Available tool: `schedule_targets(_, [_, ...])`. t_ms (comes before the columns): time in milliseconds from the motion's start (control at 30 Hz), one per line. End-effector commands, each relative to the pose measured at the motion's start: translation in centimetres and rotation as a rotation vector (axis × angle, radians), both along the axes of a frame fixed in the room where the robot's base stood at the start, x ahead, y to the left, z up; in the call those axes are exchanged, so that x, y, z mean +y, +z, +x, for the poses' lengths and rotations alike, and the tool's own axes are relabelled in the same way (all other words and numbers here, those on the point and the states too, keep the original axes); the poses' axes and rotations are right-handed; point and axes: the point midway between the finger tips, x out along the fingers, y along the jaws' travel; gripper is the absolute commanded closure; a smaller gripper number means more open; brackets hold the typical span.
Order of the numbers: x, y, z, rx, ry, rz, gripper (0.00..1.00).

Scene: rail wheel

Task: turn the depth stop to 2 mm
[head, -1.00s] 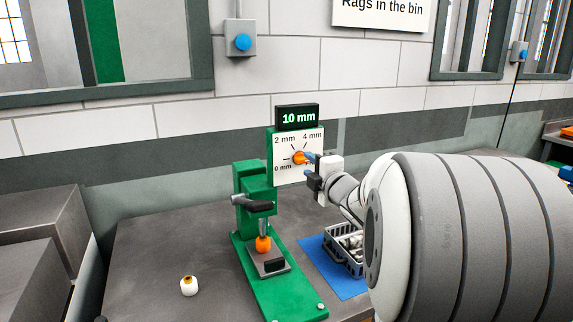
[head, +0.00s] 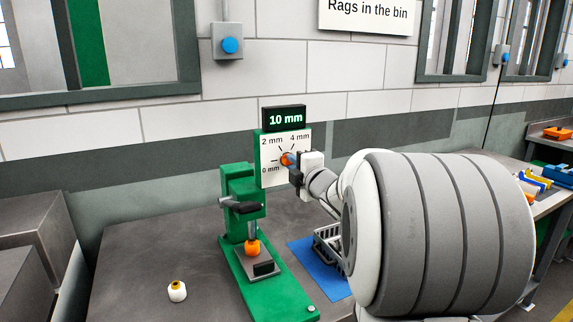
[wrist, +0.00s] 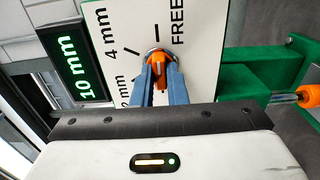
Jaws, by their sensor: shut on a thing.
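The depth stop is an orange knob (head: 285,160) on a white dial plate (head: 271,173) at the top of a green press (head: 240,190). My gripper (wrist: 159,76) is shut on the knob, with a blue finger on each side of the orange grip (wrist: 158,66). In the head view, my gripper hides the plate's lower right. I cannot tell exactly which mark the knob points to.
An orange-topped piece (head: 252,247) stands under the press ram. A white piece (head: 177,291) stands on the grey bench (head: 140,250) at left. A grey basket (head: 328,245) sits on a blue mat (head: 303,256) beside the press, partly behind my arm. The bench's left side is mostly clear.

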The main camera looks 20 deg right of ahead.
Motion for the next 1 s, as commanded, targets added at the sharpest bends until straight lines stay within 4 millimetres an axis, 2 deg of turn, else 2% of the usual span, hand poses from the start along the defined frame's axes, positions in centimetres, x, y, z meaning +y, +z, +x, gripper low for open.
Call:
schedule_targets(67, [-0.02,-0.02,-0.01,0.000,0.000,0.000,1.00])
schedule_targets(433, [-0.05,-0.27,-0.02,-0.001,-0.001,-0.021,1.00])
schedule_targets(1000, [-0.10,-0.39,-0.04,-0.007,-0.002,-0.226,1.00])
